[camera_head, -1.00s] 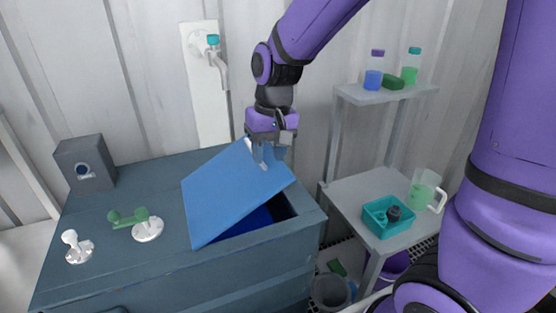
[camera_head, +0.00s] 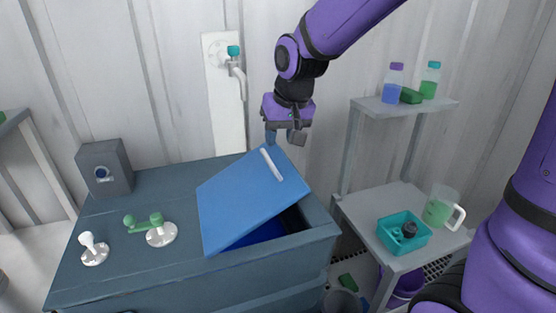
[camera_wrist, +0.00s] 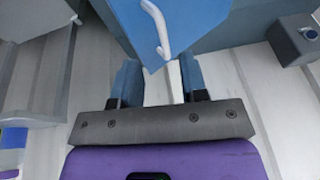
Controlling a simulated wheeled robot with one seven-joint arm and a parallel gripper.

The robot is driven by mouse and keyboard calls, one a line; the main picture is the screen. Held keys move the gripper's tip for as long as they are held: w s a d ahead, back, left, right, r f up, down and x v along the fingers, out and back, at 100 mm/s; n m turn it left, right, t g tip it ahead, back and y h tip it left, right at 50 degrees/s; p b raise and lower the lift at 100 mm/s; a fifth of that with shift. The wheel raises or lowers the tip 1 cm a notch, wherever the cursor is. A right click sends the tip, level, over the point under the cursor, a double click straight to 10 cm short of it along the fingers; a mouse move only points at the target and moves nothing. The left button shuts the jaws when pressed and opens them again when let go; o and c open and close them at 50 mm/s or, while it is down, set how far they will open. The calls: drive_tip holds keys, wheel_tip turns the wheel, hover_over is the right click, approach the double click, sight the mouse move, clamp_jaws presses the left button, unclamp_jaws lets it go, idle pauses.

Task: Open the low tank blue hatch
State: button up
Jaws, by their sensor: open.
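The blue hatch (camera_head: 240,205) on the low dark tank (camera_head: 150,270) is tilted partly open, its right side raised above a dark opening with a blue inside. A white bar handle (camera_head: 271,164) runs along its raised right part. My gripper (camera_head: 285,138) is above and behind the handle, open and apart from it. In the wrist view my open fingers (camera_wrist: 157,80) have nothing between them. The hatch (camera_wrist: 185,20) and its white handle (camera_wrist: 157,28) show just beyond the fingertips.
On the tank top stand a green-handled valve (camera_head: 150,228), a white knob (camera_head: 93,249) and a grey box (camera_head: 104,168). A wall tap (camera_head: 235,70) is behind. To the right, a shelf (camera_head: 400,105) holds bottles, and a lower shelf holds a teal bin (camera_head: 404,236) and a jug (camera_head: 440,207).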

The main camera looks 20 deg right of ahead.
sight(268, 157)
drive_tip(key=shift+t, duration=0.5)
drive_tip(key=w+f, duration=0.4)
drive_tip(key=f, duration=0.1)
drive_tip(key=w+a+f, duration=0.1)
drive_tip(key=w+f, duration=0.1)
drive_tip(key=f, duration=0.1)
drive_tip(key=shift+w+f, duration=0.15)
drive_tip(key=shift+w, duration=0.2)
clamp_jaws()
